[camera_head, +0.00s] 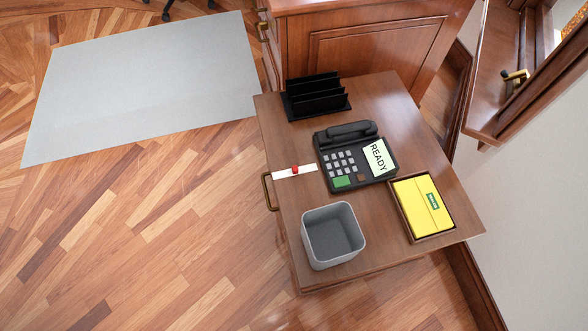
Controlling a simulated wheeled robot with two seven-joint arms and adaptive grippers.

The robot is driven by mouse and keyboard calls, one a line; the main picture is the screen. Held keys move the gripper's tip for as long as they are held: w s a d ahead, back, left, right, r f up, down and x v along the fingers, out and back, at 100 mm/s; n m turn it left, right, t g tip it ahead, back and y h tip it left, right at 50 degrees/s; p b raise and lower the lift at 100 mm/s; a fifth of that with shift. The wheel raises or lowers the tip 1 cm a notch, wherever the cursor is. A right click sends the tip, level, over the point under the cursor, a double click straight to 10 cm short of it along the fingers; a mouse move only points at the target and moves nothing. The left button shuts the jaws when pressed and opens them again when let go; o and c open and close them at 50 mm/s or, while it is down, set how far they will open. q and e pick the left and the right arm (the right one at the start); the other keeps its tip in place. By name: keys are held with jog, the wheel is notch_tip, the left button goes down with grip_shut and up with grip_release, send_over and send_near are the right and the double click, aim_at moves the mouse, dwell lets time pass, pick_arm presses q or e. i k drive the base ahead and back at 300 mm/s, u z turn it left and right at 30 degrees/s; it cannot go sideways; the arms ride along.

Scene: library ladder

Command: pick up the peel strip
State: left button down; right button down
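Neither of my grippers is in view.
A grey open bin (333,262) stands near the front of the cabinet top. A tray with a yellow pack (421,205) lies at the right, and a black file holder (316,95) stands at the back. A brass handle (268,192) sticks out on the left side.

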aim_at(295, 170)
jog(key=u, duration=1.6)
jog(key=i, duration=2.3)
jog(key=z, duration=1.8)
